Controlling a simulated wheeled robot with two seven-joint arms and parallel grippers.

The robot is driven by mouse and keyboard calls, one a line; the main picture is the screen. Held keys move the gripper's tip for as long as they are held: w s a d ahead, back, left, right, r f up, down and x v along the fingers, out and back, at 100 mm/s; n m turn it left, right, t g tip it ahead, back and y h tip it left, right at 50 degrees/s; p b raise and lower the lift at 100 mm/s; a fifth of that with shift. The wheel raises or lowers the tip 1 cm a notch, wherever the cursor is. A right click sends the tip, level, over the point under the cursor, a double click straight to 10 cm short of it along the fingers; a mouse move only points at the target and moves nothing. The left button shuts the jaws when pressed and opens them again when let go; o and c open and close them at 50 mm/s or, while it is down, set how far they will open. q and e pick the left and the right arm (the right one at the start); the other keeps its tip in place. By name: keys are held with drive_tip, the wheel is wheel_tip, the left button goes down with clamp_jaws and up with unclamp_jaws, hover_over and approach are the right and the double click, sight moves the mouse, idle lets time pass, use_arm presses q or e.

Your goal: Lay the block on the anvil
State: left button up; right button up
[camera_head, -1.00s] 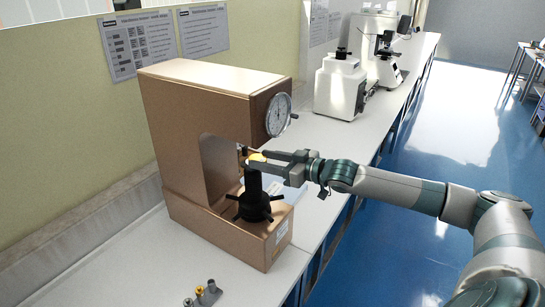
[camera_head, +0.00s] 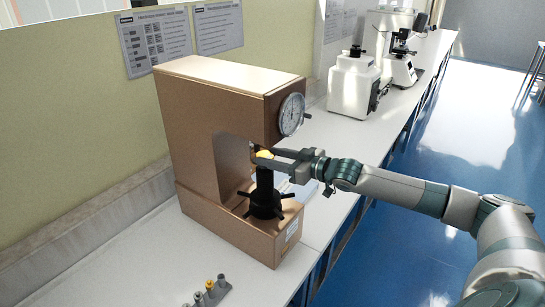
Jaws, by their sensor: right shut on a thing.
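The hardness tester (camera_head: 215,115) is a large brown machine with a round dial on its front right. Its black anvil (camera_head: 264,187) stands upright on a black spindle with a spoked handwheel, in the machine's opening. My right gripper (camera_head: 268,157) reaches in from the right and is shut on a small yellow block (camera_head: 264,154). The block is at the top of the anvil; I cannot tell whether it touches it. The fingers hide part of the block and anvil top. My left gripper is not in view.
A grey holder (camera_head: 211,293) with small pegs, one yellow-topped, lies on the white bench (camera_head: 130,262) at the front. Papers lie on the bench behind my right gripper. A white tester (camera_head: 352,86) and a microscope-like device (camera_head: 400,62) stand farther back. The wall is close on the left.

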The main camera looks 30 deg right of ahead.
idle(0.9)
drive_tip(key=o, duration=1.4)
drive_tip(key=shift+f, duration=0.15)
drive_tip(key=shift+c, duration=1.2)
drive_tip(key=shift+s, duration=0.1)
drive_tip(key=f+p+v, duration=0.1)
drive_tip(key=v, duration=0.5)
drive_tip(key=shift+s+d+r, duration=0.2)
drive_tip(key=shift+s+r, duration=0.05)
drive_tip(key=shift+s, duration=0.2)
